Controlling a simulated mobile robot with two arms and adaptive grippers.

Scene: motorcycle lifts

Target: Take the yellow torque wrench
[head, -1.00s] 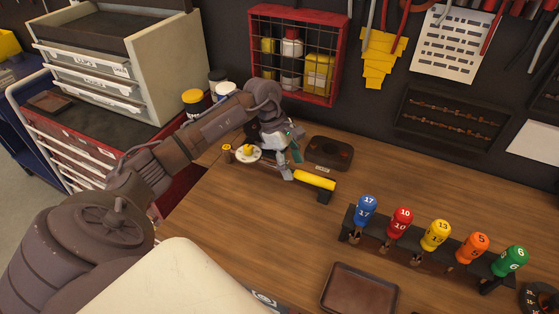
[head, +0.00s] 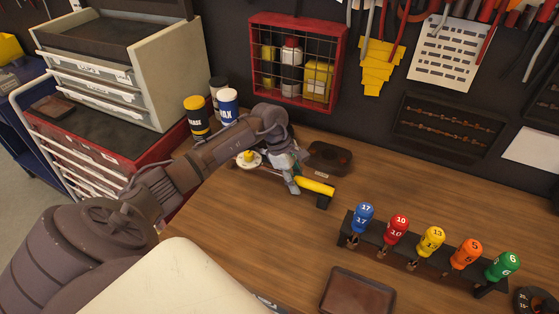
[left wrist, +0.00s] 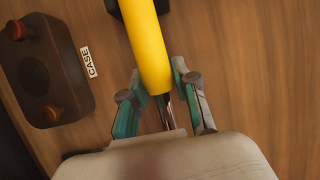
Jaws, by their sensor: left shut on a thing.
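The yellow torque wrench (head: 315,187) lies on the wooden workbench, its yellow handle pointing to the right. In the left wrist view its handle (left wrist: 148,45) runs up out of the picture, and a bare metal shaft shows below it. My left gripper (head: 293,181) is shut on the wrench at the near end of the handle. In the left wrist view the two teal-padded fingers (left wrist: 158,82) sit on either side of it. The wrench's far end is hidden behind my wrist. My right gripper is in no view.
A dark holder labelled CASE (left wrist: 38,60) lies beside the wrench; it is also in the head view (head: 329,157). A white disc with a yellow knob (head: 249,159) is left of my gripper. A rack with several coloured drivers (head: 421,262) and a brown tray (head: 357,293) stand nearer.

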